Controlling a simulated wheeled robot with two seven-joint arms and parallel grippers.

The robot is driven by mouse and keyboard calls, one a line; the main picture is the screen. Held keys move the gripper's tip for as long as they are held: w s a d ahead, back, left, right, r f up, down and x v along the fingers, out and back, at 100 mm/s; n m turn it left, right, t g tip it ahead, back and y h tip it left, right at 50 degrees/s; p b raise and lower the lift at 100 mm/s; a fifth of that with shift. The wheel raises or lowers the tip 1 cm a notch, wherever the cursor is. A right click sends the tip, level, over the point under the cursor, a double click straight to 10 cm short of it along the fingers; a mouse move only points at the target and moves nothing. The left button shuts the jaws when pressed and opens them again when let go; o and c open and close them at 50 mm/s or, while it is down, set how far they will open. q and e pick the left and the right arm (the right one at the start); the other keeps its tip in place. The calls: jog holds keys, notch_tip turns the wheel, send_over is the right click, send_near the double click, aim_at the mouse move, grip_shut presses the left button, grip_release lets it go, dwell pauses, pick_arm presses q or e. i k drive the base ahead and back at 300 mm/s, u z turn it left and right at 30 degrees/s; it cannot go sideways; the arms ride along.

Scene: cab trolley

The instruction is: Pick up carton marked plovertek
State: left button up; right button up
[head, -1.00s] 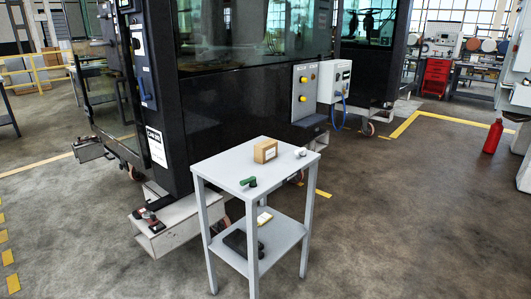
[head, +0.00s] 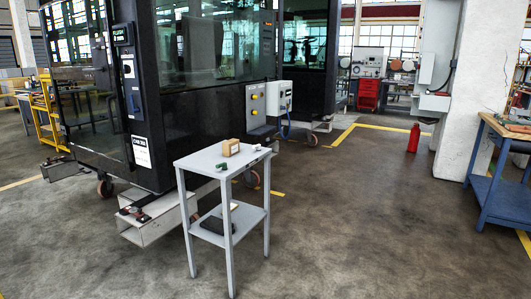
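A small brown carton (head: 231,147) with a pale label on its front stands upright on the top of a light grey two-shelf trolley (head: 196,163). The label is too small to read, so I cannot tell whether it says plovertek. A green object (head: 222,166) lies on the top in front of the carton, and a small whitish item (head: 257,147) lies near the right edge. On the lower shelf are a dark flat object (head: 215,225) and a small pale item (head: 233,206). Neither of my grippers is in view.
A large black cab (head: 205,115) with glass windows stands right behind the trolley, with a step box (head: 150,222) at its left. A blue bench (head: 497,196) and a red bottle or extinguisher (head: 413,138) are at right. The floor in front and right is clear.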

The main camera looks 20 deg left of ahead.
aim_at(231, 147)
jog(key=z, duration=0.05)
jog(key=i, duration=1.7)
jog(key=u, duration=1.2)
jog(key=i, duration=1.25)
jog(key=u, duration=1.45)
jog(key=i, duration=0.15)
